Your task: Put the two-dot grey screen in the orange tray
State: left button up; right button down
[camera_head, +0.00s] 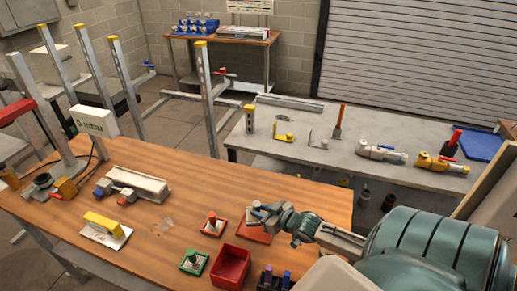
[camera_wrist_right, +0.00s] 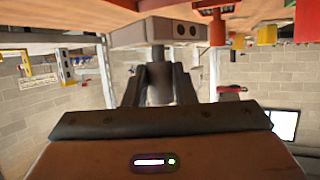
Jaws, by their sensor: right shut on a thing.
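My right gripper (camera_head: 270,213) is shut on the grey screen (camera_head: 257,213), holding it by its upright stem. In the right wrist view the screen (camera_wrist_right: 155,35) is a flat grey block with two dark dots on its side, and its stem sits between the fingers (camera_wrist_right: 158,82). The orange tray (camera_head: 257,237) is a shallow red-orange tray on the wooden table, directly below and partly hidden by the gripper and screen. I cannot tell whether the screen touches it. My left gripper is not in view.
Beside it are a red tray (camera_head: 205,229) holding a red-knobbed piece, a green tray (camera_head: 186,269) with a piece in it, and a deep red bin (camera_head: 231,268). A yellow-handled part (camera_head: 104,224) and a long pale unit (camera_head: 137,182) lie left. A grey bench (camera_head: 300,160) stands behind.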

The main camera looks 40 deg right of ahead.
jog(key=shift+s+f, duration=0.1)
jog(key=shift+f, duration=0.45)
jog(key=shift+w+f, duration=0.25)
jog(key=shift+f, duration=0.3)
notch_tip(320, 180, down, 3)
jog(key=shift+r+b, duration=0.1)
jog(key=shift+b, duration=0.35)
jog(key=c, duration=1.2)
grip_release()
jog(key=shift+s, duration=0.1)
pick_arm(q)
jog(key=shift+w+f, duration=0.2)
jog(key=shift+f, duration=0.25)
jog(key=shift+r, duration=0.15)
